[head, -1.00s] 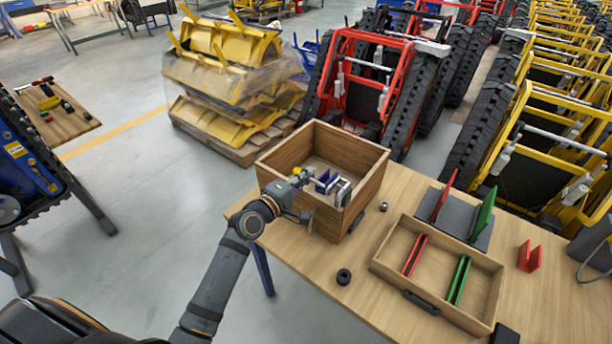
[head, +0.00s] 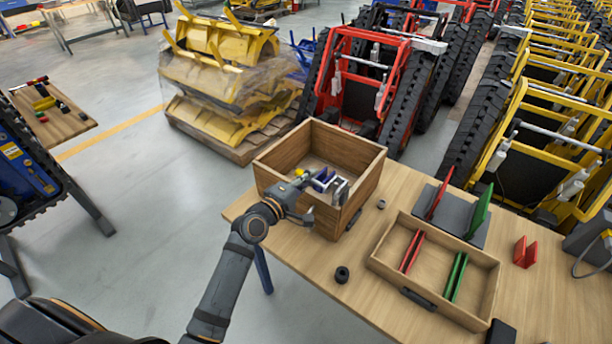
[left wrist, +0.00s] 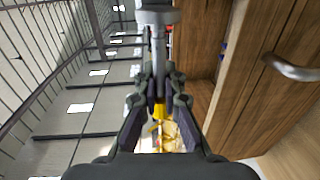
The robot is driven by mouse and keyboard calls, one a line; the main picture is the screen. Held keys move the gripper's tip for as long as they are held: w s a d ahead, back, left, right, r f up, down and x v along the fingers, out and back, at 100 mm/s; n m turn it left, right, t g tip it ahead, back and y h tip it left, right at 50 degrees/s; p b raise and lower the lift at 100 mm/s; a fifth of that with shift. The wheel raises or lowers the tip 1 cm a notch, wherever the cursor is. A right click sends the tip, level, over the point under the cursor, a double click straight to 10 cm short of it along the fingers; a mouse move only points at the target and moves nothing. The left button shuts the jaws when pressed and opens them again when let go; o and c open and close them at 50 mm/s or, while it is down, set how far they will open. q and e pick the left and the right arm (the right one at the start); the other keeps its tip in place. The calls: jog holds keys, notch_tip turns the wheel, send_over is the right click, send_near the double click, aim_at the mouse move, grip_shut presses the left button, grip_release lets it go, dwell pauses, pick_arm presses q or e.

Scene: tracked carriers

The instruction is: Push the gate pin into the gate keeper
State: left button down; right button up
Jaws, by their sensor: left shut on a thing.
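My left gripper (head: 299,184) is at the near left side of the open wooden box (head: 281,176). In the left wrist view its fingers (left wrist: 158,85) are closed together on a grey metal piece (left wrist: 155,17), which I take to be the gate pin; the grip itself is partly hidden. A small yellow part shows at the gripper in the head view (head: 300,173). I cannot make out the gate keeper for certain. My right gripper is not in view.
Blue and grey brackets (head: 341,186) show at the box. A divided wooden tray (head: 386,275) with red and green plates, a black ring (head: 342,275) and a small nut (head: 381,204) are on the table. Yellow buckets (head: 222,92) are stacked behind.

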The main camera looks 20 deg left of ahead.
aim_at(324, 186)
pick_arm(q)
jog(key=shift+s+d, duration=0.15)
jog(key=shift+d, duration=0.3)
dwell(0.8)
jog(key=shift+s+d, duration=0.2)
jog(key=shift+d, duration=0.4)
jog(key=shift+d, duration=0.2)
dwell(0.6)
jog(key=shift+s+d, duration=0.3)
jog(key=shift+d, duration=0.3)
jog(key=shift+d+p, duration=0.15)
jog(key=shift+p, duration=0.15)
dwell(0.4)
jog(key=shift+s+d, duration=0.15)
jog(key=shift+d, duration=0.1)
jog(key=shift+d+f, duration=0.1)
